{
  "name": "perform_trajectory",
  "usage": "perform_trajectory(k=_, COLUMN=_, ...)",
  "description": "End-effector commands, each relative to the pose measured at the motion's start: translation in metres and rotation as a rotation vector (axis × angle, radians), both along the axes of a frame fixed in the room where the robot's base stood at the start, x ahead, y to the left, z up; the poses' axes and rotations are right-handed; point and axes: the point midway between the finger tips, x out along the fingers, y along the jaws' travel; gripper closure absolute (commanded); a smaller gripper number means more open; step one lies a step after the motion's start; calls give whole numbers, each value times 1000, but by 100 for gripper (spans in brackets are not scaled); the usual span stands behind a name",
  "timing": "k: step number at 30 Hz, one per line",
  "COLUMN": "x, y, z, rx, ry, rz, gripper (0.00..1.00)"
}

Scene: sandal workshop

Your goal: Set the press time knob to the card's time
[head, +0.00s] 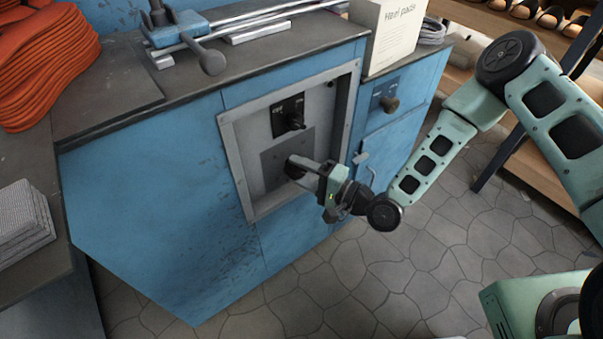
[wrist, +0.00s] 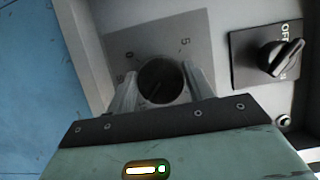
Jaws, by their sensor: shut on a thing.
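The press time knob is a dark round dial on a grey plate in the recessed panel (head: 237,150) of the blue bench front. In the wrist view the knob (wrist: 161,82) sits between the two fingers of my gripper (wrist: 160,85), which is shut on it. A paler pointer line shows on its face, slanting. Small marks surround it on the plate, partly hidden by the fingers and hard to read. In the head view my gripper (head: 299,168) reaches the panel from the right and covers most of the knob. I cannot make out the time card.
A second dark switch (wrist: 283,57) with an OFF label sits on the same panel, above the knob in the head view (head: 295,121). Another knob (head: 389,104) is on the blue front to the right. A Heel pads box (head: 391,35) stands on top. Stone floor lies clear below.

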Motion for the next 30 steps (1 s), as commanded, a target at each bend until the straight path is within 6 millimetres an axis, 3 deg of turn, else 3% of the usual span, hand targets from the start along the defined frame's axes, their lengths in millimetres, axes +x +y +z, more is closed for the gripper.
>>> perform_trajectory(k=13, x=2, y=0, z=1, rx=11, ry=5, rz=-4, gripper=71)
perform_trajectory(k=14, x=2, y=0, z=1, rx=11, ry=5, rz=-4, gripper=45)
perform_trajectory(k=16, x=2, y=0, z=1, rx=11, ry=5, rz=-4, gripper=27)
perform_trajectory(k=30, x=-1, y=-2, z=0, rx=8, ry=7, rz=-1, gripper=27)
